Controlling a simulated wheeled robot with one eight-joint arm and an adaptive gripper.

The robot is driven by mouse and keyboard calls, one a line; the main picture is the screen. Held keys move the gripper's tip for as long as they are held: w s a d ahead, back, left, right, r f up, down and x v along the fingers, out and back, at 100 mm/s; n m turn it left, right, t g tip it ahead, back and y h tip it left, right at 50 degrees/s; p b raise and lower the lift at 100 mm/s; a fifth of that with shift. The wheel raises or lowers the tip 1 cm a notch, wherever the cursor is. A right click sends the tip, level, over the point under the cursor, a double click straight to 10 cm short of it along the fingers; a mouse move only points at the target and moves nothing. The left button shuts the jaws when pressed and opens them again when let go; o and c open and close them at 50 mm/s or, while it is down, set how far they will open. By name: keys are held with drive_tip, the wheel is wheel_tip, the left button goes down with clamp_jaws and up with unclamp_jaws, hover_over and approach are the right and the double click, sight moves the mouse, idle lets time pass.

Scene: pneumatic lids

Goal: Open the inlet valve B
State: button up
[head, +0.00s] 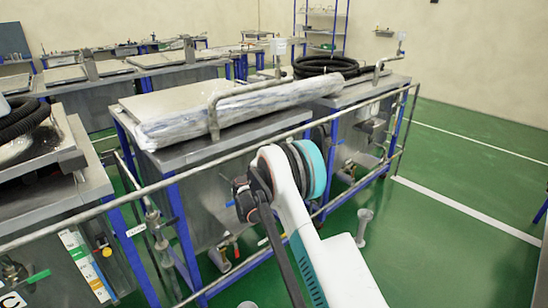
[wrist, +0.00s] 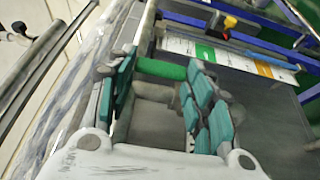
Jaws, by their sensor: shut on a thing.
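In the wrist view my gripper (wrist: 160,86) has teal padded fingers on both sides of a green valve handle (wrist: 160,69). The fingers are shut on this handle, which spans the space between the pads. A grey metal fitting (wrist: 154,91) shows just below it. No letter B is readable, so I cannot tell from the frames whether this is inlet valve B. In the head view my arm hides the gripper. Another green handle (head: 38,276) shows there at the lower left, near a sign with a C (head: 12,300).
Metal tanks on blue frames stand in rows, with a long rail (head: 100,210) along their front. A plastic-wrapped bundle (head: 225,108) and black hose (head: 325,66) lie on the tanks. A labelled strip (wrist: 235,57) is beside the gripper. Green floor (head: 450,220) is clear at the right.

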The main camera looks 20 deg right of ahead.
drive_tip(key=o, duration=1.5)
drive_tip(key=shift+f, duration=0.1)
drive_tip(key=shift+a, duration=0.1)
drive_tip(key=v, duration=1.2)
